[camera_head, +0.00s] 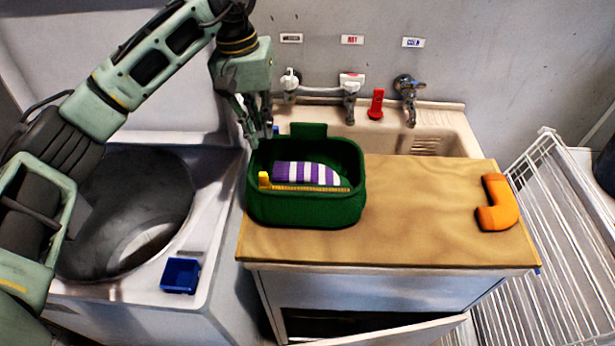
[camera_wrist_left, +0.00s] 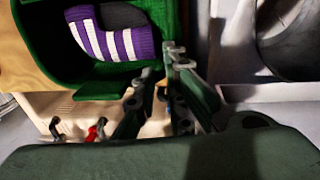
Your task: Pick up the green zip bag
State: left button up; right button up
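The green zip bag (camera_head: 305,210) stands upright and open at the left end of the wooden counter, its flap (camera_head: 309,131) raised at the back. A purple-and-white striped cloth (camera_head: 305,173) and a yellow strip (camera_head: 310,188) lie inside. My left gripper (camera_head: 260,139) points down at the bag's back left corner, fingers apart, with nothing seen held. In the left wrist view, the fingertips (camera_wrist_left: 177,55) are close to the edge of the bag (camera_wrist_left: 165,18). I cannot tell whether they touch it or have the wall between them. My right gripper is not in view.
An orange pipe elbow (camera_head: 497,203) lies at the counter's right. A sink with taps (camera_head: 408,88) is behind. A washing machine with an open drum (camera_head: 125,210) and a blue box (camera_head: 180,275) are at left. A wire rack (camera_head: 560,240) stands right. The counter's middle is clear.

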pick_arm(q)
jog(key=shift+w+a+y, duration=0.3)
jog(key=shift+a, duration=0.55)
notch_tip(320, 180, down, 6)
jog(key=shift+s+r+p, duration=0.15)
jog(key=shift+r+p, duration=0.1)
jog(key=shift+p, duration=0.65)
jog(key=shift+f, duration=0.55)
jog(key=f+p, duration=0.2)
jog(key=f, duration=0.2)
jog(key=shift+d+f, duration=0.1)
jog(key=shift+d, duration=0.1)
jog(key=shift+f, duration=0.45)
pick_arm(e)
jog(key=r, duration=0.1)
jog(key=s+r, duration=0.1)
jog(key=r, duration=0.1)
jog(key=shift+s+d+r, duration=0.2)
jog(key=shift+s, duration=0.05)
pick_arm(q)
grip_shut()
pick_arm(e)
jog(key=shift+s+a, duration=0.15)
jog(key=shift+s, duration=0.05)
